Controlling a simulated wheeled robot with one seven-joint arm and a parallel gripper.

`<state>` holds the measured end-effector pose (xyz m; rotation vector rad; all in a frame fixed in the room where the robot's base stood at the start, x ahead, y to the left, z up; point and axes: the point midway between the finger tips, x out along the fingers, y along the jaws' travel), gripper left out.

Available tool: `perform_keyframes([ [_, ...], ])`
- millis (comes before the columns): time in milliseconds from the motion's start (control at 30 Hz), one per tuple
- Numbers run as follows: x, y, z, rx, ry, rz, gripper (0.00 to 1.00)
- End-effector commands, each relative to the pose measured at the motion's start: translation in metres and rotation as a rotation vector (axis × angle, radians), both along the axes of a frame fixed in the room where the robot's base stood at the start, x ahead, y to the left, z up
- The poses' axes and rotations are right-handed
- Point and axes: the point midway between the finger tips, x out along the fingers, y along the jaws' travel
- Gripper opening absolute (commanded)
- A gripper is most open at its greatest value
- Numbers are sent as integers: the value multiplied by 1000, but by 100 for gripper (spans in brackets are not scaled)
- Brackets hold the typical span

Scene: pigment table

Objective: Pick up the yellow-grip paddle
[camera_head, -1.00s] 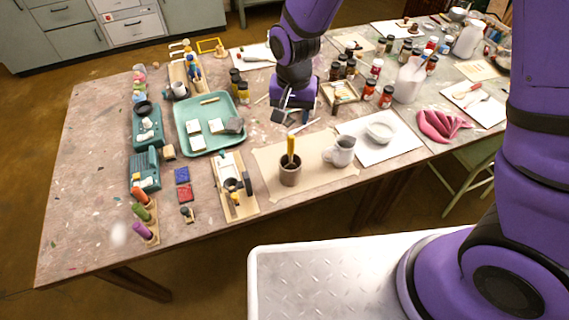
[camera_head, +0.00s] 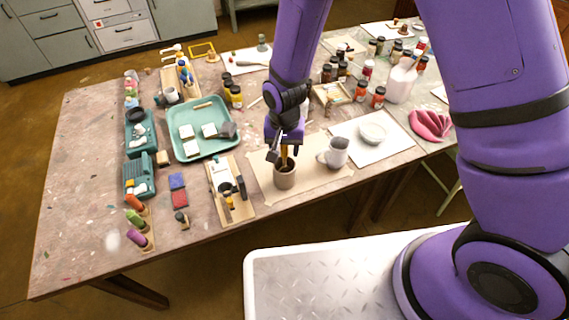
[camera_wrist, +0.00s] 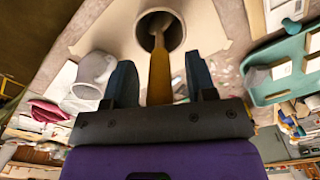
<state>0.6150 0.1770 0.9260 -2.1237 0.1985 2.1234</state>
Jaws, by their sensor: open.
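The yellow-grip paddle (camera_wrist: 159,75) stands in a brown-grey cup (camera_head: 285,179), its yellow grip sticking up out of the rim. In the wrist view the cup (camera_wrist: 161,27) is at the top middle, and the paddle's lower part goes down into it. My gripper (camera_wrist: 159,82) is open, with one dark finger on each side of the yellow grip. No contact between fingers and grip shows. In the head view my gripper (camera_head: 284,150) is over the cup and hides part of the grip.
The cup stands on a tan sheet (camera_head: 262,172). A grey mug (camera_head: 336,153) stands close on its right. A wooden board with tools (camera_head: 231,189) lies to the left, a teal tray (camera_head: 203,145) behind it. A white bowl (camera_head: 373,133) is further right.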

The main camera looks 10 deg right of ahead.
Motion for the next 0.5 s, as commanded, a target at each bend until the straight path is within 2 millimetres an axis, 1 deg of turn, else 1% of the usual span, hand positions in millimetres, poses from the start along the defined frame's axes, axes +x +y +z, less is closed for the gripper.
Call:
perform_keyframes([
  [100, 0, 0, -6, -1, 1, 0, 51],
  [333, 0, 0, -6, 0, 0, 0, 51],
  [367, 0, 0, -6, 0, 0, 0, 44],
  [400, 0, 0, -6, 0, 0, 0, 35],
  [467, 0, 0, -6, 0, 0, 0, 21],
  [500, 0, 0, -6, 0, 0, 0, 12],
])
